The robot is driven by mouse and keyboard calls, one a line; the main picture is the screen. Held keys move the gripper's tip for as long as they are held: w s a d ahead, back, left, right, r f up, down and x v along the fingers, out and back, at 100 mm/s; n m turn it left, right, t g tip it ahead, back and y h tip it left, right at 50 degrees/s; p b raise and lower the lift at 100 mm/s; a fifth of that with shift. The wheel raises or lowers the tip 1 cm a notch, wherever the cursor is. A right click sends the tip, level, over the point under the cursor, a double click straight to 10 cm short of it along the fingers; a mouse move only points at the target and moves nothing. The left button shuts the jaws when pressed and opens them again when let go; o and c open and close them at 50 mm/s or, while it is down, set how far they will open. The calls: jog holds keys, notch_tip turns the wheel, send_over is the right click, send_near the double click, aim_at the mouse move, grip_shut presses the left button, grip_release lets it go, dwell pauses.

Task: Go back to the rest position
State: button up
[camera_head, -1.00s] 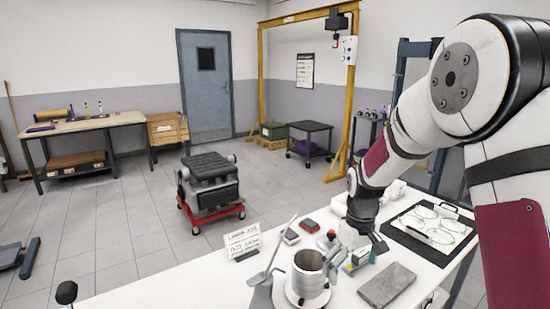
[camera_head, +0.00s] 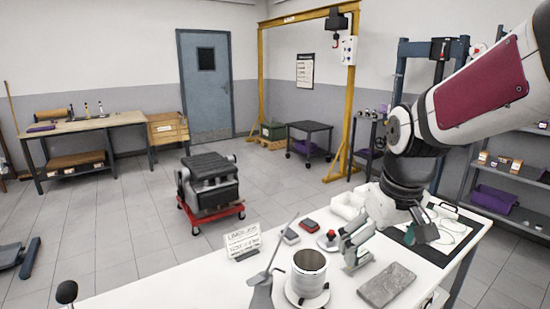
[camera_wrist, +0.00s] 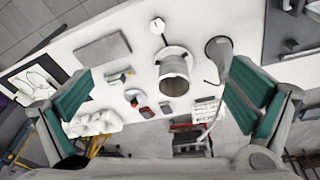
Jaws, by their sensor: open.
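My gripper (camera_head: 390,248) hangs over the right part of the white workbench (camera_head: 215,277), its fingers spread apart with nothing between them in the head view. In the wrist view my gripper (camera_wrist: 160,78) shows two teal-padded fingers wide apart, one at each side. A metal cylinder (camera_head: 309,268) stands upright on the bench, to the left of my gripper in the head view. It also shows in the wrist view (camera_wrist: 174,82), well below the gap between the fingers and apart from them. A grey slab (camera_head: 386,285) lies flat in front of my gripper.
A funnel-like grey tool (camera_head: 262,292), a small sign (camera_head: 243,241) and red-and-dark items (camera_head: 309,226) are on the bench. A dark mat (camera_head: 466,228) lies at its right end. A shelf (camera_head: 510,180) stands at right. An engine on a red cart (camera_head: 211,217) stands on open floor.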

jog(key=s+r+m+t, duration=0.1)
jog(key=s+r, duration=0.1)
jog(key=s, duration=0.6)
jog(key=s+r+m+t, duration=0.1)
jog(key=s+r+t, duration=0.1)
jog(key=s, duration=0.6)
jog(key=shift+v, duration=0.8)
